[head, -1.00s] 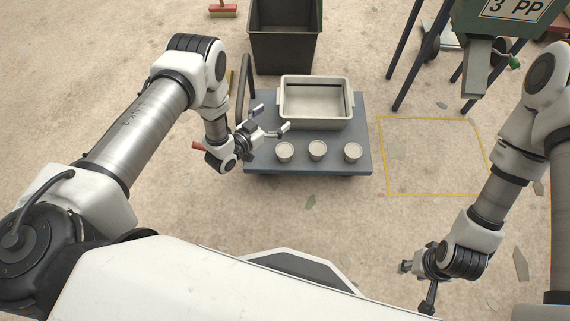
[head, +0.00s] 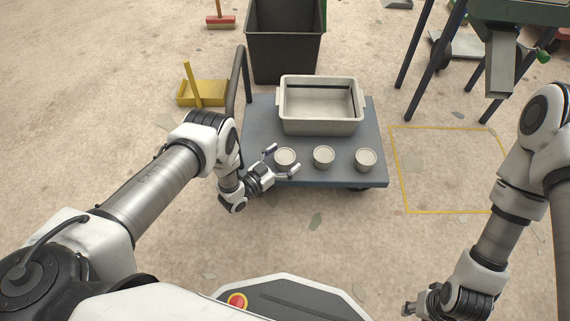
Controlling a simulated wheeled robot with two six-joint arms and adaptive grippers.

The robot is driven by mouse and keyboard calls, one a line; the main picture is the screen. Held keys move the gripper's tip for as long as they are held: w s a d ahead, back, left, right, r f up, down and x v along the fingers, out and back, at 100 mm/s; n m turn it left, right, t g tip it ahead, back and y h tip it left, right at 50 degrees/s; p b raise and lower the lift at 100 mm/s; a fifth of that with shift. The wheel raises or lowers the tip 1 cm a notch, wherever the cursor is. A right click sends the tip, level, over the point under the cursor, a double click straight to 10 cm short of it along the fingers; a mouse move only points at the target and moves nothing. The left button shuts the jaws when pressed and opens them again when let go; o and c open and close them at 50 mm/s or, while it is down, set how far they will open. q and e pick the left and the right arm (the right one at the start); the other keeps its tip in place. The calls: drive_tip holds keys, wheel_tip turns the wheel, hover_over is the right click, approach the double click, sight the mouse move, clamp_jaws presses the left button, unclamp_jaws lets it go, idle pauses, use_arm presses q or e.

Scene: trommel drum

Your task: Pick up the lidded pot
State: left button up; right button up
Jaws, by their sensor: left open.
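Three small pale grey pots stand in a row along the front of a blue-grey cart (head: 258,120): a left pot (head: 285,158), a middle pot (head: 324,157) and a right pot (head: 366,159). They look alike at this size, and I cannot tell which has a lid. My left gripper (head: 282,161) is open, with its fingers on either side of the left pot; I cannot tell whether they touch it. My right gripper (head: 410,309) is at the bottom right, away from the cart, and its fingers are too small and cut off to judge.
A pale grey tub (head: 320,127) stands behind the pots on the cart. A dark bin (head: 284,58) stands behind the cart. A yellow dustpan (head: 190,100) and a red broom (head: 220,22) are at the left. A yellow outlined square (head: 445,170) of floor at the right is empty.

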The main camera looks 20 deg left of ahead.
sight(285, 156)
use_arm(q)
drive_tip(key=c, duration=1)
drive_tip(key=shift+o, duration=0.2)
drive_tip(key=shift+r+p, duration=0.45)
wheel_tip(285, 156, up, 4)
drive_tip(key=shift+f+p, duration=0.25)
drive_tip(key=shift+p, duration=1)
drive_tip(key=s+a+p, duration=0.4)
drive_tip(key=s+p, duration=0.1)
drive_tip(key=s, duration=1)
drive_tip(key=shift+s+r, duration=0.25)
drive_tip(key=shift+r, duration=0.1)
